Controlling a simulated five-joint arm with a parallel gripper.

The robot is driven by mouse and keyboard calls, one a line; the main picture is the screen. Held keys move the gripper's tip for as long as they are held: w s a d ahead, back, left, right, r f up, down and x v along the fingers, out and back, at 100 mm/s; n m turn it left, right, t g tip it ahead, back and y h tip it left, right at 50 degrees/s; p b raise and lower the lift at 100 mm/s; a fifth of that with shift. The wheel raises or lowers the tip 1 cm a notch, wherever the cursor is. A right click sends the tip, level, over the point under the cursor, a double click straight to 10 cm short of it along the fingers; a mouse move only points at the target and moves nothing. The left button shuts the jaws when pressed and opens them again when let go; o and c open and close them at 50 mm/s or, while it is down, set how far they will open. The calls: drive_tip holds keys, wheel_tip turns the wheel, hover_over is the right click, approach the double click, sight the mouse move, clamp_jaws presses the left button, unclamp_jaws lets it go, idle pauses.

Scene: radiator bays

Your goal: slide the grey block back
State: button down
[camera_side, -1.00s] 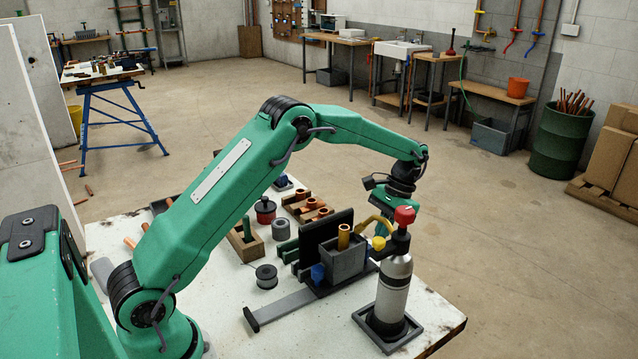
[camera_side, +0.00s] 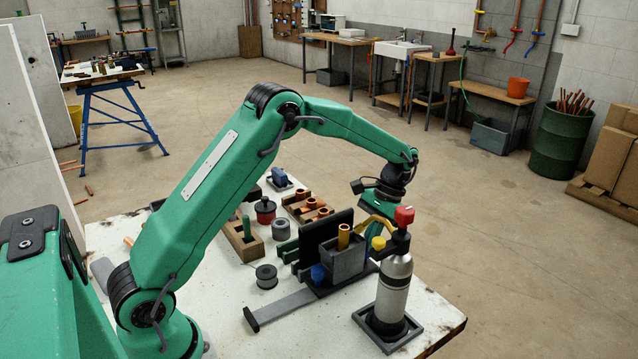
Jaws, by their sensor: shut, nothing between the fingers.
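The grey block (camera_side: 346,265) is box-shaped and sits on a dark rail with a flat grey arm (camera_side: 284,309) reaching to the front left. A copper pipe piece (camera_side: 343,237) stands up out of its top. A dark upright panel (camera_side: 322,231) stands at its back left. My gripper (camera_side: 377,226) is shut and low behind the block, near the panel's right side. Its fingertips are hidden behind the block and the torch, so I cannot tell whether they touch the block.
A gas torch with a grey cylinder (camera_side: 393,293) and red knob stands in a tray at the right, close to the block. A solder spool (camera_side: 266,276), a grey roll (camera_side: 280,229) and a wooden holder (camera_side: 243,241) stand left.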

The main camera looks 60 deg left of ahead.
sight(343, 260)
drive_tip(key=shift+s, duration=0.1)
drive_tip(key=shift+s, duration=2.35)
drive_tip(key=shift+w, duration=0.15)
